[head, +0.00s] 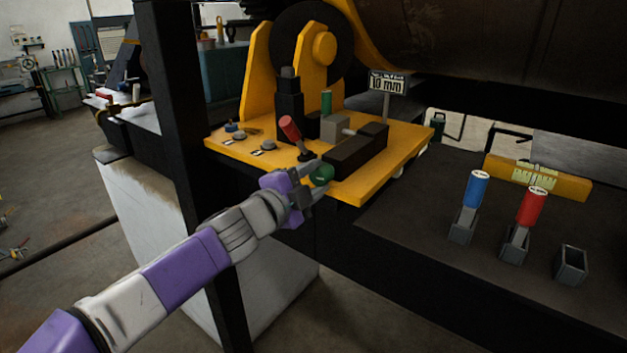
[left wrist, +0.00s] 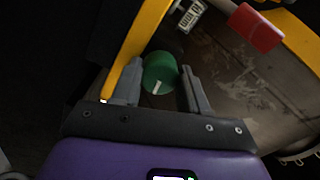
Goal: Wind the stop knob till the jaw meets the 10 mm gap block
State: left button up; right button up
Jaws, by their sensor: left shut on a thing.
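The stop knob is green (head: 321,174) and sits at the front edge of the yellow plate. In the left wrist view the knob (left wrist: 161,74), with a white mark on its face, lies between my two fingers. My left gripper (head: 307,190) is shut on it; the fingers also show in the left wrist view (left wrist: 162,85). On the plate, a grey block (head: 335,130) with a green handle (head: 327,103) stands beside a black jaw-like body (head: 355,151). I cannot tell whether any gap is left there. My right gripper is out of view.
A sign reading 10 mm (head: 388,83) stands behind the plate. A red-handled lever (head: 290,128) rises close to my left gripper. Blue-handled (head: 478,190) and red-handled (head: 531,207) pieces stand in holders at right, beside an empty holder (head: 571,265).

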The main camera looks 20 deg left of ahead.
pick_arm(q)
jog(key=m, duration=0.3)
jog(key=shift+m, duration=0.4)
jog(key=m+b, duration=0.1)
jog(key=m, duration=0.2)
jog(key=shift+m, duration=0.3)
jog(key=m, duration=0.3)
jog(key=shift+m, duration=0.3)
jog(key=shift+r+m+b, duration=0.1)
jog(key=shift+m+b, duration=0.35)
jog(key=shift+m, duration=1.35)
jog(key=o, duration=1.1)
jog(key=shift+c, duration=0.2)
